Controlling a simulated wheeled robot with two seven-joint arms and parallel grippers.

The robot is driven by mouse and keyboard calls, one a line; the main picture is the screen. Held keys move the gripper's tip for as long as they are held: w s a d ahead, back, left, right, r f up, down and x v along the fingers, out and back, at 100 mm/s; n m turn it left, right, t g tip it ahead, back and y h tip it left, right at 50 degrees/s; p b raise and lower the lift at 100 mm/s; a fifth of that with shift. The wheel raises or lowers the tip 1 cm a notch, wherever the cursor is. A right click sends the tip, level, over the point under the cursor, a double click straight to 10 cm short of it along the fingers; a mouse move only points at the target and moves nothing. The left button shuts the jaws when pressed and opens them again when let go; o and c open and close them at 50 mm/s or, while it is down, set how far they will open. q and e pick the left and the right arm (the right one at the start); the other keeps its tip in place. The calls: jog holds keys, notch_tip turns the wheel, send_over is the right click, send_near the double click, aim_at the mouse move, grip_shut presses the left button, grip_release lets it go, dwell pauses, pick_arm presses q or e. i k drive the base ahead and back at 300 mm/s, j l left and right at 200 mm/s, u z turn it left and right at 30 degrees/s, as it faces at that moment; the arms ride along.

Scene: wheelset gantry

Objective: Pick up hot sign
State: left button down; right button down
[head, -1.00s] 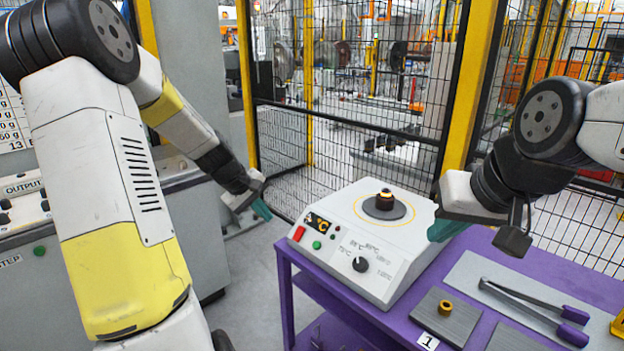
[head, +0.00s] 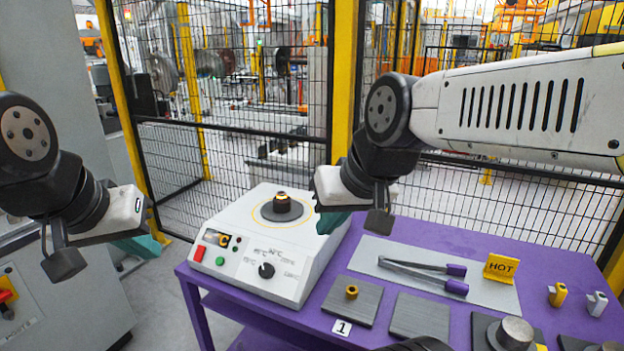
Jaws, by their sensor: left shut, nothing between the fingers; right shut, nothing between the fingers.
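The hot sign (head: 501,268) is a small yellow tent-shaped sign with black "HOT" lettering. It stands upright on the right end of a grey mat (head: 493,298) on the purple table (head: 446,236). My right gripper (head: 332,221) has teal fingers, shut and empty, above the right side of the white heater; it is well to the left of the sign. My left gripper (head: 142,246), also teal-fingered, is shut and empty left of the heater, far from the sign.
The white heater (head: 246,278) with dial and dark plug stands at the table's left. Purple-handled tongs (head: 432,273) lie on the mat left of the sign. Grey plates (head: 418,316), a brass ring (head: 352,292), small yellow and white pieces and metal cylinders (head: 514,335) crowd the front right. A mesh fence stands behind.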

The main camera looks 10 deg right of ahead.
aim_at(499, 268)
jog(key=z, duration=2)
jog(key=i+l+u, duration=0.45)
jog(key=l+u, duration=0.3)
